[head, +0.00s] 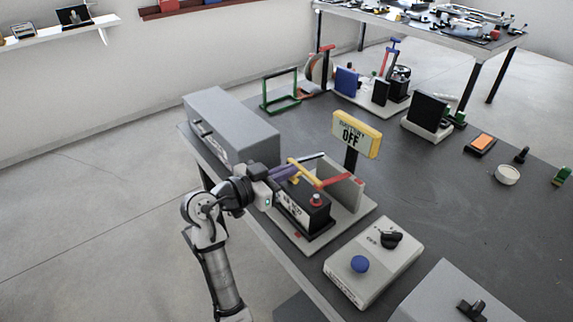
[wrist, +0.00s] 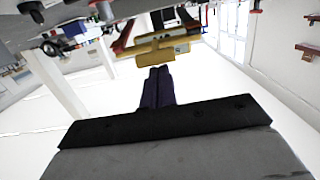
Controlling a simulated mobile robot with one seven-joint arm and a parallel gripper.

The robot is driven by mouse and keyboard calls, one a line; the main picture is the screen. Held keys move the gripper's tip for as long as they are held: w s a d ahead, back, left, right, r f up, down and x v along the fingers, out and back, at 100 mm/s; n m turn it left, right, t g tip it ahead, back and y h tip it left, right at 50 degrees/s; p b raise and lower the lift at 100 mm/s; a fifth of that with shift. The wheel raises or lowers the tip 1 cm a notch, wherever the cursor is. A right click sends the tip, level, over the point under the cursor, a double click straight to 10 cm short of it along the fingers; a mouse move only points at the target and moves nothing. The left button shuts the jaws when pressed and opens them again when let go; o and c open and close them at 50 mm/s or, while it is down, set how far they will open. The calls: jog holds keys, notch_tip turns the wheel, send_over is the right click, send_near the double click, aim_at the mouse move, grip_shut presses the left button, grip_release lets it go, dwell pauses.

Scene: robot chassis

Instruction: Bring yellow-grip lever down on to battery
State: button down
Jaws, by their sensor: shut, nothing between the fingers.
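The battery (head: 300,208) is a black box with a pale front label and a red terminal on top, standing on a grey base plate. The lever's yellow grip (head: 303,170) is a slanted bar raised above the battery, with a red arm running right to an upright grey plate. My gripper (head: 297,173) has dark purple fingers, shut and empty, at the near left side of the grip. In the wrist view, the shut fingertips (wrist: 158,70) point at the yellow grip (wrist: 150,52) just beyond them. I cannot tell whether they touch. A yellow sign (head: 356,134) reads "BATTERY OFF".
A large grey box (head: 232,128) stands left of my gripper, close to the arm. A pale control box (head: 372,262) with a blue button and a black knob is at the front right.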

jog(key=shift+t+h, duration=0.5)
jog(key=shift+h, duration=0.1)
jog(key=f+b, duration=0.1)
jog(key=b, duration=0.2)
jog(key=f+b, duration=0.2)
jog(key=b, duration=0.1)
jog(key=a+f+b, duration=0.1)
jog(key=f+b, duration=0.1)
jog(key=b, duration=0.1)
jog(key=shift+s, duration=0.3)
